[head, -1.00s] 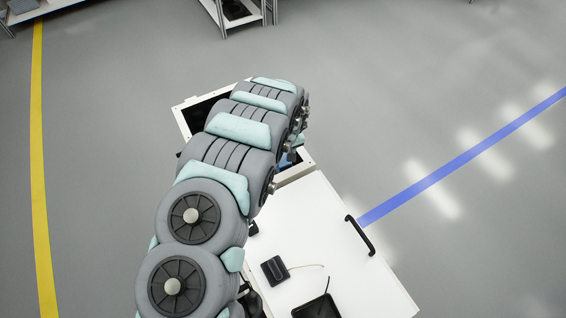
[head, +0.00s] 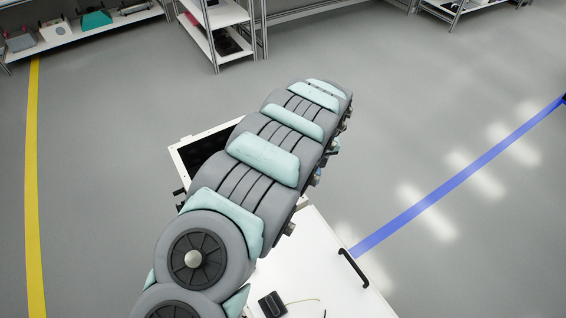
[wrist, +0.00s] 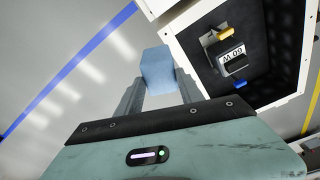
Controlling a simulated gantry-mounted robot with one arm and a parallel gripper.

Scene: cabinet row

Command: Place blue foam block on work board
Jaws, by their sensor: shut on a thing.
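The blue foam block (wrist: 157,65) is a light blue piece between the two grey fingers of my gripper (wrist: 160,86) in the wrist view. My gripper is shut on it, and grey floor shows behind the block. The block is just left of the white edge of an open, black-lined box. In the head view my arm hides the gripper, and I cannot make out the block for certain. I cannot identify a work board in either view.
The open white box (head: 178,152) has a black interior (wrist: 262,75) holding a black piece labelled "W 09" (wrist: 232,62). A white surface (head: 310,262) has a black handle (head: 352,267) and a small black object (head: 272,304). Shelves (head: 215,35) stand behind; floor at right is clear.

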